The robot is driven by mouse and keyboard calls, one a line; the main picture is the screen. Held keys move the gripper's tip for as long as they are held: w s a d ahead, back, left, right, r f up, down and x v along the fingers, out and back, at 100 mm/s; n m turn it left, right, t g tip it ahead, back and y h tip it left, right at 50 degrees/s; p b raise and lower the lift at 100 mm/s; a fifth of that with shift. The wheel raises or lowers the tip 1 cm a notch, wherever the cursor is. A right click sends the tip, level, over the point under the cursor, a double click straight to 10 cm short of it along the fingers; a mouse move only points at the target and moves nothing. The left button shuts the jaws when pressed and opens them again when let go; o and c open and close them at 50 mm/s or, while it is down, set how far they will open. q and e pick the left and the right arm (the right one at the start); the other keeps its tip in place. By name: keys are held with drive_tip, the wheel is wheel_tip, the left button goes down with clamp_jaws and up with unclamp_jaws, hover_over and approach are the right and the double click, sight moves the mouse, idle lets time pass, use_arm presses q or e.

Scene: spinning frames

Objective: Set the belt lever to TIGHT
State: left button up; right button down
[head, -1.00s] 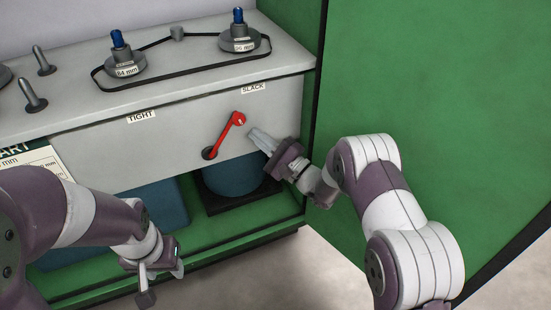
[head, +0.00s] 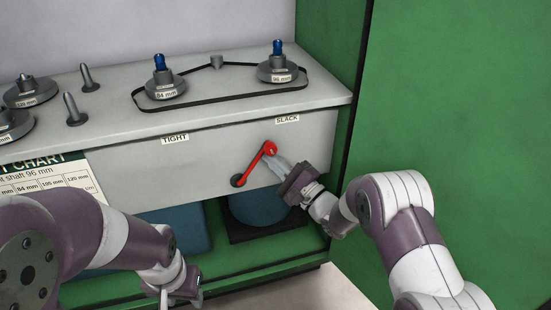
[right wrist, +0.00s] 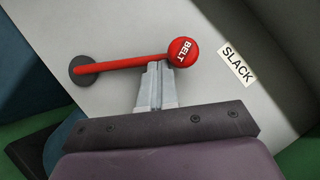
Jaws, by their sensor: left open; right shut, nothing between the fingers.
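The red belt lever (head: 255,162) is on the grey front panel (head: 200,175). Its dark pivot is at the lower left and its round knob, marked BELT in the right wrist view (right wrist: 183,51), points up and right toward the SLACK label (head: 287,119). The TIGHT label (head: 175,139) is to the left on the same panel. My right gripper (head: 277,163) is shut and empty, its fingertips at the right side of the lever just below the knob; I cannot tell if they touch. My left gripper (head: 180,300) is low at the left, partly cut off by the frame's bottom edge.
A black belt (head: 215,99) loops around two pulleys on the top shelf. Upright pegs (head: 74,110) and more pulleys stand at the left. A green panel (head: 460,120) stands close to my right arm. A blue drum (head: 258,207) is below the lever.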

drive_tip(key=shift+s+a+r+n+g+p, duration=0.3)
drive_tip(key=shift+a+r+n+g+p, duration=0.65)
drive_tip(key=shift+p, duration=1.75)
drive_tip(key=shift+s+a+r+n+g+p, duration=0.25)
drive_tip(key=shift+a+r+n+g+p, duration=0.7)
drive_tip(key=shift+p, duration=1.75)
drive_tip(key=a+n+h+p, duration=0.1)
drive_tip(key=p, duration=0.1)
drive_tip(key=s+a+n+h+p, duration=0.1)
drive_tip(key=a+n+p, duration=0.1)
drive_tip(key=p, duration=0.1)
drive_tip(key=a+n+h+p, duration=0.1)
drive_tip(key=n+p, duration=0.1)
drive_tip(key=p, duration=0.1)
drive_tip(key=shift+s+a+r+g, duration=0.2)
drive_tip(key=shift+s+r+g, duration=0.1)
drive_tip(key=shift+s+r, duration=0.1)
drive_tip(key=shift+s+a+f+n+h+p, duration=0.2)
drive_tip(key=shift+a+n+h+p, duration=0.25)
drive_tip(key=shift+a+p, duration=0.2)
drive_tip(key=shift+s+a+f+n+h+p, duration=0.1)
drive_tip(key=shift+a+f+n+h+p, duration=0.1)
drive_tip(key=shift+a+n+h+p, duration=0.3)
drive_tip(key=shift+s+a+f+p, duration=0.2)
drive_tip(key=shift+a+f+p, duration=0.15)
drive_tip(key=shift+a, duration=0.35)
